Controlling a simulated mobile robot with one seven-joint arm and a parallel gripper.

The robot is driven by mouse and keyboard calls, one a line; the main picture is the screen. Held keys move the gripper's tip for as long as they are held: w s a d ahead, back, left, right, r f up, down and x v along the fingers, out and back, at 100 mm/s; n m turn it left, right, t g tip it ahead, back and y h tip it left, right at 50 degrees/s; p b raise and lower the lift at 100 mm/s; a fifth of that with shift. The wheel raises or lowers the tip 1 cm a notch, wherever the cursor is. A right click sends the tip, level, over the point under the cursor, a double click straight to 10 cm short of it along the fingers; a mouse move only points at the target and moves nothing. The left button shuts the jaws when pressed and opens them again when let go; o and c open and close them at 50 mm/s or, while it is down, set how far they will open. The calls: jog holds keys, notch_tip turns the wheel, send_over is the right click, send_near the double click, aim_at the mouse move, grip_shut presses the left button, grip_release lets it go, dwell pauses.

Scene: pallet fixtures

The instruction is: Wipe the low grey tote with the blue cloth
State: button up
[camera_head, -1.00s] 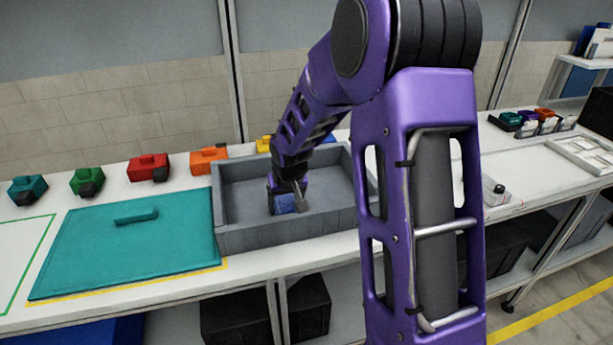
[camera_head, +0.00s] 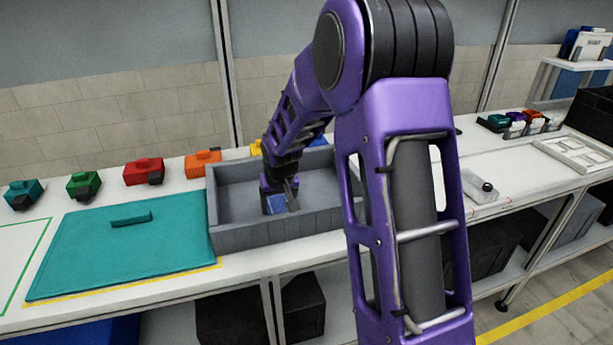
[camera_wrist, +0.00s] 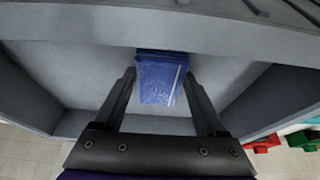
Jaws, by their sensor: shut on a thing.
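The low grey tote (camera_head: 235,237) stands on the white bench, open at the top, and its walls and floor also show in the wrist view (camera_wrist: 60,62). My gripper (camera_head: 282,193) reaches down inside the tote, left of its middle. It is shut on the blue cloth (camera_head: 275,206), which also shows between the fingers in the wrist view (camera_wrist: 158,82). The cloth is at or very near the tote's floor; exact contact is hard to tell. My arm hides the tote's right end in the head view.
A teal lid-like panel (camera_head: 130,250) with a handle lies left of the tote. Teal, green, red, orange and yellow blocks line the bench's back, with the orange block (camera_head: 203,162) near the tote.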

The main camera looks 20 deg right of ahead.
jog(key=r, duration=0.1)
jog(key=r+p, duration=0.1)
jog(key=r, duration=0.1)
jog(key=r+p, duration=0.1)
jog(key=shift+w+r, duration=0.25)
jog(key=shift+w, duration=0.05)
jog(key=shift+r+p, duration=1)
jog(key=shift+r, duration=0.65)
